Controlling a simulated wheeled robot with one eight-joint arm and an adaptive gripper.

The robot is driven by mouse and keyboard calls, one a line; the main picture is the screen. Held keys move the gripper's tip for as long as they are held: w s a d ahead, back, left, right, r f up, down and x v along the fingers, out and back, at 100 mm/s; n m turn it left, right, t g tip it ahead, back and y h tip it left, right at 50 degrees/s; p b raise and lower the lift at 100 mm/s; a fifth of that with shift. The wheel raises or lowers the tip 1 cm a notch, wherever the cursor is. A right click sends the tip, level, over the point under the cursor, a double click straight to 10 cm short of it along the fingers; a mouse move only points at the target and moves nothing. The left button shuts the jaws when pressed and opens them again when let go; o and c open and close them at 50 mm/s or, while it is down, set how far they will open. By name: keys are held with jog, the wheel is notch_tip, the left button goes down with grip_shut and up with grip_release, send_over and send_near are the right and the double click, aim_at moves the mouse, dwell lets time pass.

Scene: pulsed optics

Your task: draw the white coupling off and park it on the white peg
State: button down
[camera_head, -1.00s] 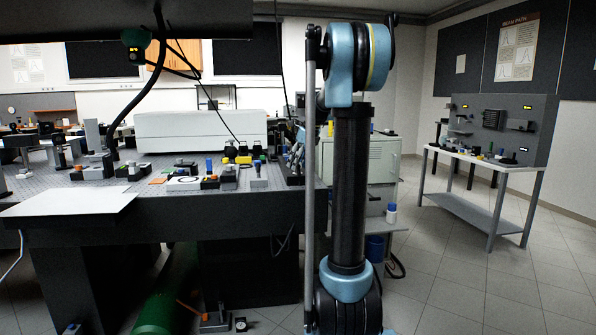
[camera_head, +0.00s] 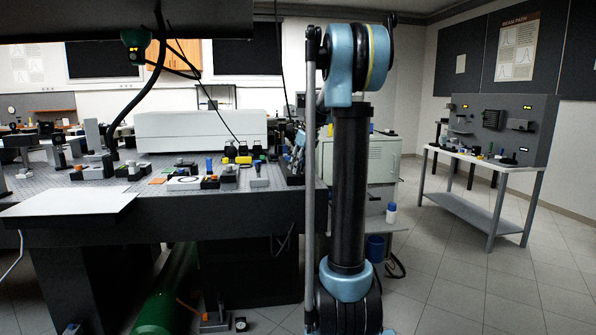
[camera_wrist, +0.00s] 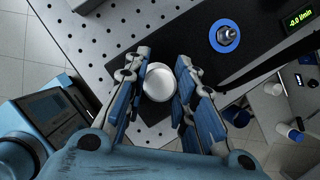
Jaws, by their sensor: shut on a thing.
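In the wrist view, a round white coupling (camera_wrist: 159,80) sits between the two blue-padded fingers of my gripper (camera_wrist: 160,76). The fingers are shut on it from left and right. Its open, cup-like top faces the camera; its underside is hidden, so I cannot tell whether it is seated on anything. A metal fitting with a blue ring (camera_wrist: 225,36) stands on the dark plate up and to the right, apart from my gripper. I cannot make out a white peg for certain. In the head view, my arm hides much of the gripper area.
A small display (camera_wrist: 299,20) reads about -0.0 l/min. A perforated optical table (camera_wrist: 120,35) lies beneath. A white bottle (camera_wrist: 296,136) and a blue bin (camera_wrist: 236,115) are lower right. In the head view, small optics parts crowd the table before a long white box (camera_head: 200,130).

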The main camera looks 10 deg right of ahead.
jog(key=shift+r, duration=3.35)
jog(key=shift+d, duration=0.1)
